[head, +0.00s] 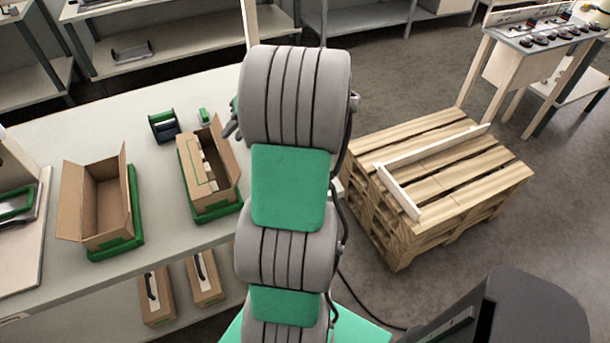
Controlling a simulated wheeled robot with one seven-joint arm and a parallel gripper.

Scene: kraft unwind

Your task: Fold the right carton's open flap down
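The right carton (188,178) stands in a green tray (218,211) on the bench, left of my arm. One brown flap (224,152) stands up along its right side. Its left side of the top looks covered by a panel with green lines, and pale pieces show along the opening. The left carton (88,208) stands in another green tray (136,205), with its top open and its flaps up or spread outward. My grey and green arm rises through the middle of the view.
A dark tape dispenser (164,127) and a small green item (204,115) lie behind the right carton. Two brown boxes (157,296) (205,279) with dark handles sit on the shelf below. A wooden pallet stack (440,175) stands right of my arm.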

